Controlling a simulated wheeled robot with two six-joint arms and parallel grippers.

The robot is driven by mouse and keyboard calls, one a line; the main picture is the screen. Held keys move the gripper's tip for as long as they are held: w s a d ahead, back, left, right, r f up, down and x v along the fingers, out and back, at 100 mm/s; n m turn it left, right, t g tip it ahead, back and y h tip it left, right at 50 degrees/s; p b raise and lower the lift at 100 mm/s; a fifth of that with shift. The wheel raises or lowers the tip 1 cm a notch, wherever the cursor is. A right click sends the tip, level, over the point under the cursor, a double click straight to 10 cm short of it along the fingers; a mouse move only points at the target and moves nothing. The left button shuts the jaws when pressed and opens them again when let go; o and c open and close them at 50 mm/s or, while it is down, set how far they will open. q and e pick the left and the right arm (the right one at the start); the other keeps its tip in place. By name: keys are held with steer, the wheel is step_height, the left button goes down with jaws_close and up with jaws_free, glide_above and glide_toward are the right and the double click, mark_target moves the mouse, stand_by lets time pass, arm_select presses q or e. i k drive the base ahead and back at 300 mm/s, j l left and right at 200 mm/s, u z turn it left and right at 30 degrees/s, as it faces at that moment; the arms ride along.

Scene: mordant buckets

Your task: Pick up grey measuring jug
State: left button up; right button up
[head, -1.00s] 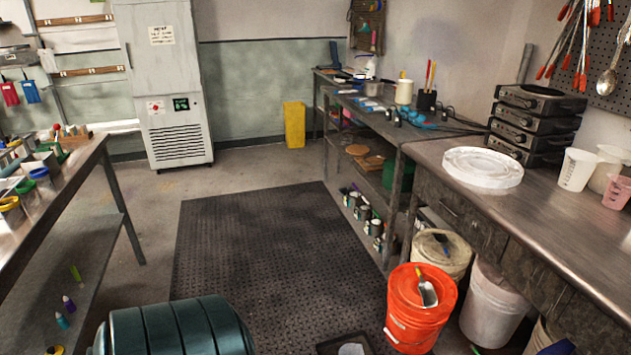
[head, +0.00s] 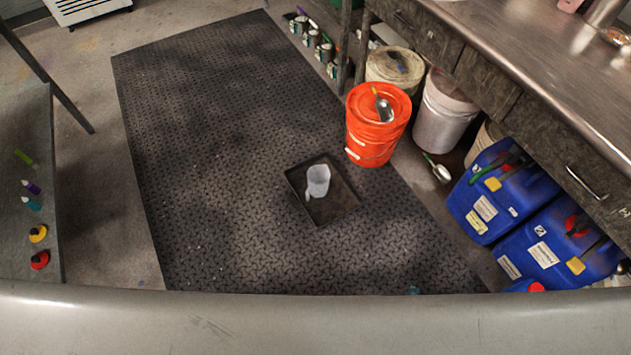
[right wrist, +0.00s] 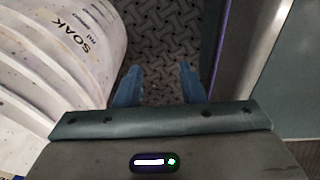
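A pale grey, see-through measuring jug (head: 318,179) stands in a shallow black tray (head: 336,213) on the floor mat in the head view. Neither gripper shows in the head view. In the right wrist view my right gripper (right wrist: 157,82) has its two blue fingers apart, with nothing between them. Patterned dark mat shows beyond the fingertips. The jug cannot be made out in the right wrist view.
An orange lidded bucket (head: 374,138) with a scoop on top stands just beyond the tray. Blue canisters (head: 500,190) and a steel bench (head: 540,60) are at right. A white ribbed container (right wrist: 65,60) marked SOAK is close left of my right gripper. The mat (head: 215,160) left of the tray is clear.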

mark_target(318, 175)
steer(key=i+j, duration=0.85)
steer(key=i+j+z, duration=0.05)
steer(key=j, duration=0.05)
